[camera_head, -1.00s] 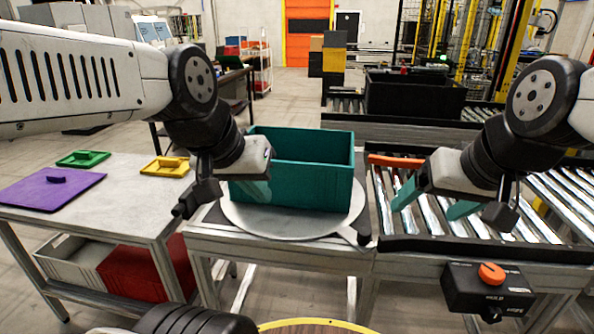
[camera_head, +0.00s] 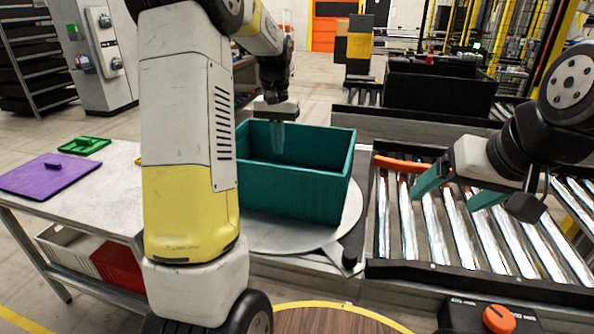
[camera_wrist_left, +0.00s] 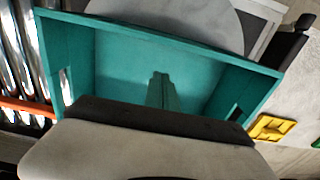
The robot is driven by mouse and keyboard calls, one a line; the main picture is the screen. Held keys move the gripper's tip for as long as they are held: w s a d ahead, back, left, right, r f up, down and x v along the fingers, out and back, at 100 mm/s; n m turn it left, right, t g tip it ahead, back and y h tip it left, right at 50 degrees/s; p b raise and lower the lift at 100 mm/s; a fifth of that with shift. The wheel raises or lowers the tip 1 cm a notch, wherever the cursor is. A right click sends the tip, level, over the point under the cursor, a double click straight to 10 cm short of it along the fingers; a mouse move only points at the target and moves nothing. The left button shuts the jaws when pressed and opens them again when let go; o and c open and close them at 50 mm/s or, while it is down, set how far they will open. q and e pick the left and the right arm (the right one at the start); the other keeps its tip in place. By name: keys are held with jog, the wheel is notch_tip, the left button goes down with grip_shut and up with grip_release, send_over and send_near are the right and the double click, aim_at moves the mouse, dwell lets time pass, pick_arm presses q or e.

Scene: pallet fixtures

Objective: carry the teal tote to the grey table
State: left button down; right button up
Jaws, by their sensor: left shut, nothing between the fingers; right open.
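The teal tote (camera_head: 290,188) is an open, empty-looking box standing upright on a round metal plate (camera_head: 262,238). It also shows in the left wrist view (camera_wrist_left: 72,60). My left gripper (camera_head: 277,148) is at the tote's far side, pointing down. Its fingers are together and empty, seen against the tote's inside in the left wrist view (camera_wrist_left: 162,95); whether they touch it I cannot tell. My right gripper (camera_head: 446,200) is open and empty over the rollers, right of the tote and apart from it. The grey table (camera_head: 112,192) is at the left, partly hidden by my left arm.
A purple lid (camera_head: 45,175) and a green lid (camera_head: 84,145) lie on the grey table; a yellow lid (camera_wrist_left: 270,127) shows in the left wrist view. A roller conveyor (camera_head: 440,235) with an orange bar (camera_head: 400,164) is at the right. A control box (camera_head: 490,318) is in front.

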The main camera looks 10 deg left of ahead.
aim_at(275, 183)
pick_arm(q)
jog(key=f, duration=1)
jog(key=shift+w+f, duration=0.35)
jog(key=shift+w, duration=0.05)
jog(key=s, duration=0.2)
jog(key=shift+s+a+r, duration=0.1)
jog(key=shift+s, duration=0.9)
jog(key=shift+s, duration=0.1)
